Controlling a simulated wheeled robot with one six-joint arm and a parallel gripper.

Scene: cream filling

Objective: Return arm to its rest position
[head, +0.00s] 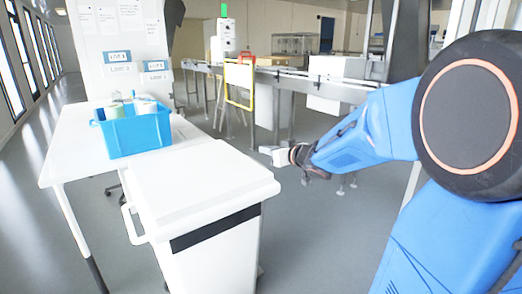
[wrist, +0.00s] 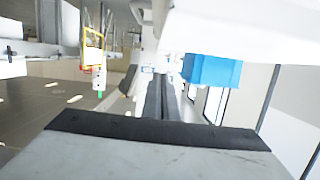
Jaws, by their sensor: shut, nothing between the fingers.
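My blue arm (head: 365,135) reaches in from the right in the head view. My gripper (head: 268,151) is shut and empty. It is in the air just right of the white lidded bin, in the picture, and appears apart from it. In the wrist view a grey surface with a dark edge, likely part of my gripper, fills the bottom. That view looks upside down.
The white bin (head: 200,185) stands in front. Behind it, a white table (head: 75,150) carries a blue crate (head: 135,135) with several containers; the crate also shows in the wrist view (wrist: 212,70). A conveyor (head: 340,88) and a yellow frame (head: 239,84) stand behind. Grey floor is open between.

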